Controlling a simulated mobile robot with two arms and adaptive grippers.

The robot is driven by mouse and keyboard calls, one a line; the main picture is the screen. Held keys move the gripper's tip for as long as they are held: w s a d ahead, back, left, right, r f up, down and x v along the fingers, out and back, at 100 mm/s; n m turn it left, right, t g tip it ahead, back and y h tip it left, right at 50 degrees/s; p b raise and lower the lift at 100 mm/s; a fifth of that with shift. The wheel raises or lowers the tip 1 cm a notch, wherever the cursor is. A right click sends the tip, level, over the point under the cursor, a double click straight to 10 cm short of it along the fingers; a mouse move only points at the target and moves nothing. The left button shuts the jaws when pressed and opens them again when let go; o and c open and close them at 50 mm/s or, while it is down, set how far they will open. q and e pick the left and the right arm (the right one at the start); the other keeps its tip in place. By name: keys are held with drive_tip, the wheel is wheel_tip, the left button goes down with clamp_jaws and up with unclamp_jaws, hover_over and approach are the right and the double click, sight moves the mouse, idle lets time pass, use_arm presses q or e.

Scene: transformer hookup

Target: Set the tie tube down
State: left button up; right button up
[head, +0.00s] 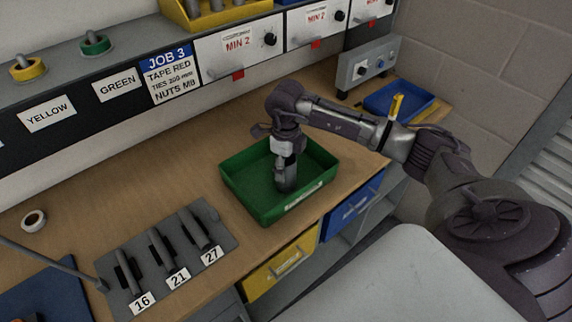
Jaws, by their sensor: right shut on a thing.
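My right gripper (285,152) reaches down into the green tray (238,190) on the bench. It is shut on a grey upright cylinder, which I take to be the tie tube (287,180). The tube's lower end is inside the tray, near its middle. I cannot tell whether it touches the tray floor. The gripper's fingers are small and partly merge with the tube. My left gripper is not in view.
A rack (220,232) with tools marked 16, 21 and 27 lies left of the tray. A tape roll (34,220) and blue mat (40,300) are further left. A blue tray (420,98) and yellow item (396,106) stand beyond my right arm. Labelled panels line the back.

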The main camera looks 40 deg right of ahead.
drive_tip(key=o, duration=1.1)
drive_tip(key=shift+f, duration=0.1)
drive_tip(key=shift+o, duration=0.2)
drive_tip(key=shift+r, duration=0.4)
wheel_tip(320, 180, up, 12)
drive_tip(key=b, duration=0.2)
drive_tip(key=shift+f+b, duration=0.25)
drive_tip(key=shift+b, duration=0.05)
